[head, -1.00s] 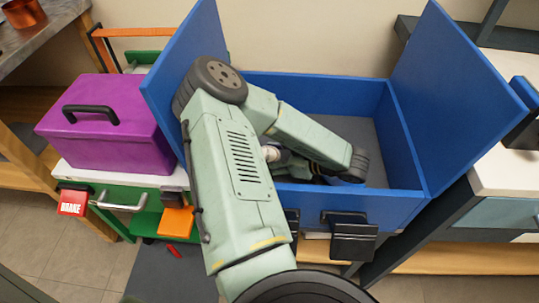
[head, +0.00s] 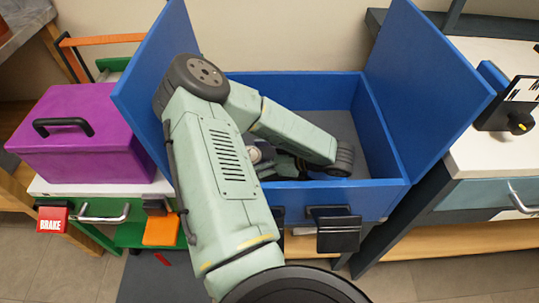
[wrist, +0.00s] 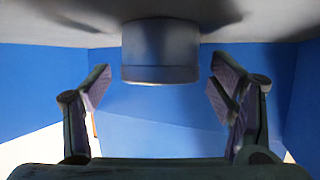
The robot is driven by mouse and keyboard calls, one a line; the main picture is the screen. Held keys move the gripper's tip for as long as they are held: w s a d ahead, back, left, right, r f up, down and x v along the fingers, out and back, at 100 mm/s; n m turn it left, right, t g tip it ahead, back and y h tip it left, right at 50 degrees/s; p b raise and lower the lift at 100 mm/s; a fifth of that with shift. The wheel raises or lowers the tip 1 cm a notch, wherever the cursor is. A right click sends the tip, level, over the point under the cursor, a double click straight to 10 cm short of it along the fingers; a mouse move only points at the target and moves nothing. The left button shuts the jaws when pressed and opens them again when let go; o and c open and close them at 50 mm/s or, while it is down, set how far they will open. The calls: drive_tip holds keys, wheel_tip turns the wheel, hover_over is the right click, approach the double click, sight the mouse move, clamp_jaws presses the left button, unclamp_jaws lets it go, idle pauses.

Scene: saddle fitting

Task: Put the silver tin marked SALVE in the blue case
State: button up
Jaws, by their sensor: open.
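A silver-grey round tin (wrist: 160,50) shows at the top middle of the wrist view, against the grey floor of the blue case; no marking is legible on it. The blue case (head: 385,195) stands with its two side flaps up, and its blue walls surround the tin in the wrist view. My gripper (wrist: 160,88) is open, its fingers apart on either side of the tin's line and not touching it. In the head view my arm reaches over the case's front wall, and my gripper is low inside it, mostly hidden.
A purple box (head: 90,140) with a black handle stands on a white-topped green cart at left. A red BRAKE tag (head: 52,220) and an orange tag (head: 161,229) hang in front.

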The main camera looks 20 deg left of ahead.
drive_tip(key=v, duration=1)
drive_tip(key=shift+d+r+b, duration=0.2)
drive_tip(key=shift+d+b, duration=0.15)
drive_tip(key=shift+b, duration=0.05)
